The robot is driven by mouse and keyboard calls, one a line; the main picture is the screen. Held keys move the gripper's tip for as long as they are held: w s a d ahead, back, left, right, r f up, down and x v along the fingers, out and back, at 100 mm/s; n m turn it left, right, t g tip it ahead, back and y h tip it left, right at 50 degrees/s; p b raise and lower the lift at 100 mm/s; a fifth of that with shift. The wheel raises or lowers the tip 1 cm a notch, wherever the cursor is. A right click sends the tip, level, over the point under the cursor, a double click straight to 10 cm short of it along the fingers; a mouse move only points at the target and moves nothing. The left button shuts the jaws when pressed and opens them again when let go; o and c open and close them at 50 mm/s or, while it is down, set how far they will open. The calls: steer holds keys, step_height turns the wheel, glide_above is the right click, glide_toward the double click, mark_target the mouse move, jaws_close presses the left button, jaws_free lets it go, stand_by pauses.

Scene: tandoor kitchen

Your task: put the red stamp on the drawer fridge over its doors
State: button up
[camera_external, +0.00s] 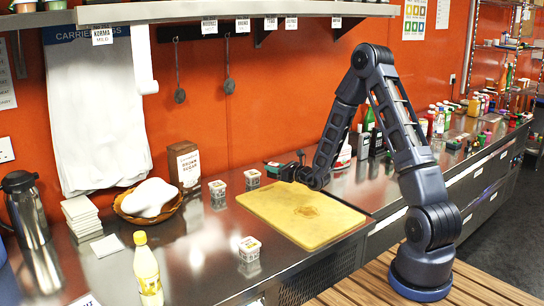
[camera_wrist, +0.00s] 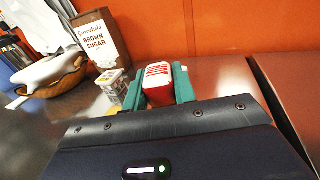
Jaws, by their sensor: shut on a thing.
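My gripper (camera_external: 274,171) is just above the back edge of the yellow cutting board, over the steel counter. In the wrist view, its two teal fingers are closed on the red stamp (camera_wrist: 159,94), which has a pale top with red lettering. The stamp is hard to make out in the external view. A steel counter unit (camera_external: 462,192) with front panels runs along the right; I cannot tell for sure which part is the drawer fridge.
The cutting board (camera_external: 305,216) lies on the counter. Small white tubs (camera_external: 250,249), a brown sugar box (camera_external: 184,165), a bread basket (camera_external: 148,203) and a yellow bottle (camera_external: 147,272) stand to the left. Bottles (camera_external: 369,128) crowd the back right. Bare steel (camera_external: 205,250) shows left of the board.

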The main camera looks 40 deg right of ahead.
steer(key=shift+s+d, duration=0.1)
steer(key=shift+d, duration=0.15)
steer(key=w+a+r+n+g+y, duration=0.1)
steer(key=a+r+n+g+y, duration=0.15)
steer(key=a, duration=0.85)
steer(key=w+a+r+n+g+y, duration=0.1)
steer(key=a+r+n+g+y, duration=0.2)
steer(key=a, duration=0.8)
steer(key=w+a+r+n+g+y, duration=0.15)
steer(key=a+y, duration=0.25)
steer(key=a, duration=0.7)
steer(key=s+a+r+n+g+y, duration=0.1)
steer(key=s+a+r+n+g, duration=0.2)
steer(key=a, duration=0.8)
steer(key=s+a+r+n+g+y, duration=0.15)
steer(key=s+a+g, duration=0.35)
steer(key=a, duration=0.5)
steer(key=s+a+r+n+g, duration=0.25)
steer(key=s+a, duration=0.25)
steer(key=a, duration=0.6)
step_height(320, 180, down, 20)
steer(key=shift+w+f, duration=0.1)
steer(key=shift+f, duration=0.1)
steer(key=o, duration=1)
